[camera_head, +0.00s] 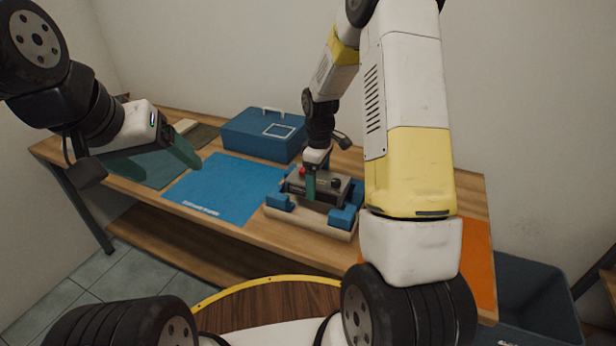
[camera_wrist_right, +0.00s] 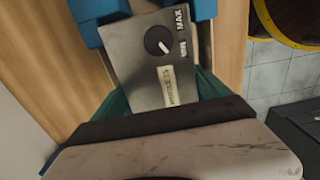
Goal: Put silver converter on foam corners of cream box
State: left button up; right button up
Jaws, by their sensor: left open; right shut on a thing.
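The silver converter (camera_head: 334,187) is a grey box with a red knob, at the cream box (camera_head: 308,223) on the table. Blue foam corners (camera_head: 342,217) show at the box's ends. My right gripper (camera_head: 311,187) is shut on the converter from above. In the right wrist view the converter (camera_wrist_right: 147,50) shows a black dial and MAX/MIN marks between green fingers, with blue foam (camera_wrist_right: 97,10) near its far end. I cannot tell whether it rests on all the foam corners. My left gripper (camera_head: 168,162) is open and empty above the table's left part.
A blue mat (camera_head: 222,187) lies left of the cream box. A blue case (camera_head: 262,133) with a pale handle stands behind it. An orange mat (camera_head: 478,262) is at the right, partly behind my right arm. A dark bin (camera_head: 535,300) stands on the floor beyond the table's right end.

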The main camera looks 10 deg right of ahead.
jog(key=shift+f, duration=2)
jog(key=shift+f, duration=0.15)
jog(key=o, duration=1.9)
